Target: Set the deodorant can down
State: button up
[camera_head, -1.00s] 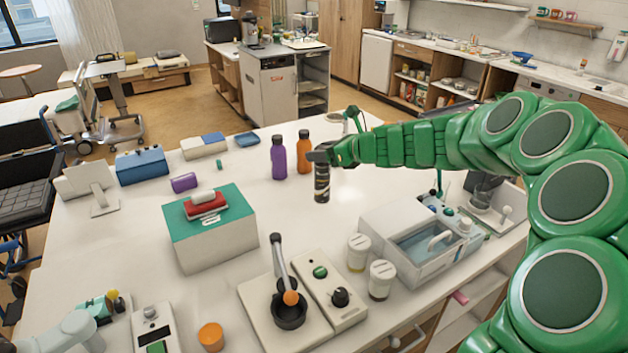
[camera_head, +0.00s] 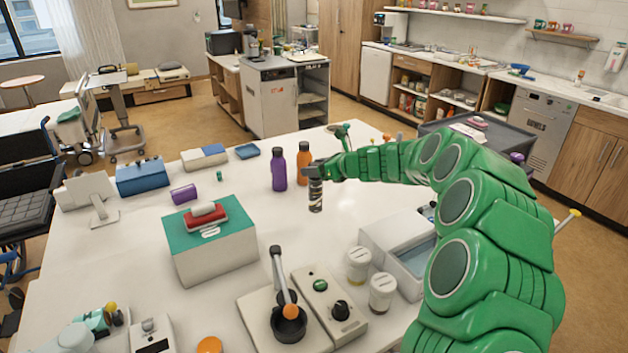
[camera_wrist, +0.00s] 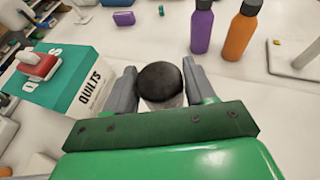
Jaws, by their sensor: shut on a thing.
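The deodorant can (camera_head: 316,196) is dark with a patterned body and stands upright in my gripper (camera_head: 315,172) over the white table. In the wrist view the can (camera_wrist: 161,84) shows its round black top between the two grey fingers of my gripper (camera_wrist: 160,88), which are shut on it from both sides. In the head view the can's lower end shows below the fingers. I cannot tell whether its base touches the table.
A purple bottle (camera_head: 278,170) and an orange bottle (camera_head: 303,163) stand just behind the can. A teal-topped box (camera_head: 210,244) is at the left front. Two white jars (camera_head: 359,265) and a grey-white basin (camera_head: 395,250) are at the front right.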

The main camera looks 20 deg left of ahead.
jog(key=shift+w+a+f, duration=0.2)
jog(key=shift+w+f, duration=0.2)
jog(key=shift+f, duration=0.2)
jog(key=shift+w+a+f, duration=0.2)
jog(key=shift+w+f, duration=0.2)
jog(key=shift+f, duration=1.8)
jog(key=o, duration=1.4)
jog(key=shift+s+d+r, duration=0.1)
jog(key=shift+d+r, duration=0.25)
jog(key=shift+d, duration=0.1)
jog(key=v, duration=1.1)
jog(key=shift+f, duration=0.1)
